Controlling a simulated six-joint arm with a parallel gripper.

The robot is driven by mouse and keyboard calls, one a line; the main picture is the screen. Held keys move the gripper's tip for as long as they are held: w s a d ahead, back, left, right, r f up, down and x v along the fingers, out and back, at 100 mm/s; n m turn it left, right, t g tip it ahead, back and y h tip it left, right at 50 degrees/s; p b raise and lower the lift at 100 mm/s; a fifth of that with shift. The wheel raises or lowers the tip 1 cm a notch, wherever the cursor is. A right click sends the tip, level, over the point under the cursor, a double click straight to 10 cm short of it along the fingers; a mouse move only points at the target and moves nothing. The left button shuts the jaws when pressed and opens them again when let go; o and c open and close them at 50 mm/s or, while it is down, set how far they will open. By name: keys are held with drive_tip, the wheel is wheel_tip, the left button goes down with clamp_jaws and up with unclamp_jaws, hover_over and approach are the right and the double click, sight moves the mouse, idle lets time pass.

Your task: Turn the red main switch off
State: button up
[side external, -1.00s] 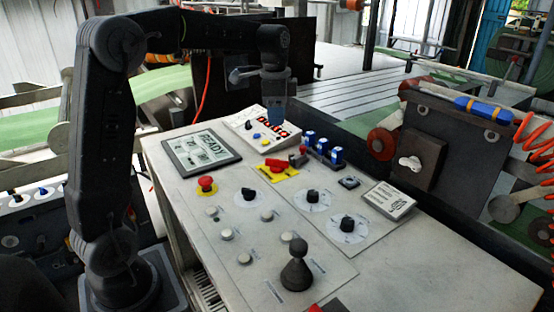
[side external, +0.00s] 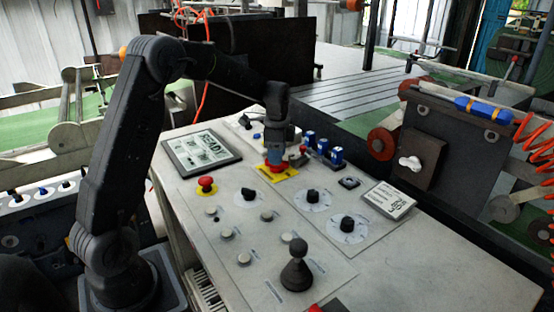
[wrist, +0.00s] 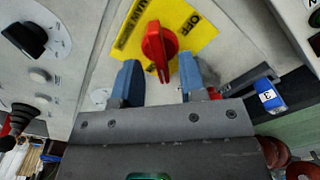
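The red main switch (wrist: 158,48) sits on a yellow plate (wrist: 196,22) marked OFF in the wrist view. Its red handle points down the picture, toward the space between my fingers. My gripper (wrist: 157,75) is open, with one blue-tipped finger on each side of the handle's lower end. A gap shows between the handle and each fingertip. In the side view my gripper (side external: 274,160) is low over the yellow plate (side external: 277,175) and hides most of the switch.
A red mushroom button (side external: 206,183) and black knobs (side external: 313,196) stand on the panel nearby. Blue breakers (side external: 323,147) are close on the right. A tablet-like display (side external: 202,151) lies to the left. A black joystick (side external: 296,265) rises at the front.

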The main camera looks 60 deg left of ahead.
drive_tip(key=shift+f, duration=0.95)
clamp_jaws()
